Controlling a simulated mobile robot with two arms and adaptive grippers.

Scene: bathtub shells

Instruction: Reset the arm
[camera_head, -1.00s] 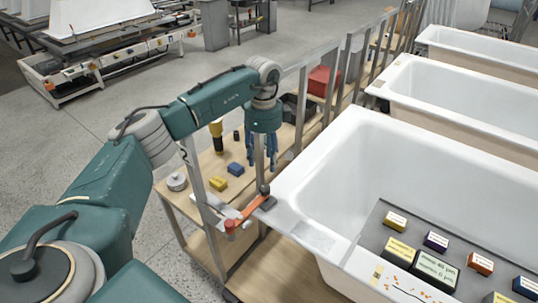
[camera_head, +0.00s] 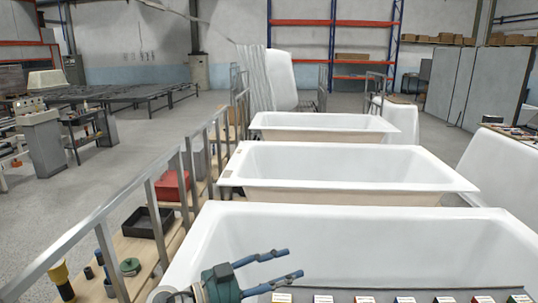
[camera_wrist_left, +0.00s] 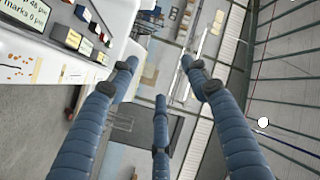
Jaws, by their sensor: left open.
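My left gripper (camera_head: 287,265) shows at the bottom of the head view, over the nearest white bathtub shell (camera_head: 350,225). Its blue segmented fingers point to the right and are spread apart with nothing between them. In the left wrist view the open fingers (camera_wrist_left: 160,75) also hold nothing. Most of my left arm is below the frame. My right gripper is not in view.
Several labelled blocks (camera_head: 364,299) line the bottom edge at the near tub. A wooden shelf bench (camera_head: 140,250) behind a metal rail holds a red box (camera_head: 172,185) and a black tray (camera_head: 147,222). Two more tubs stand behind.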

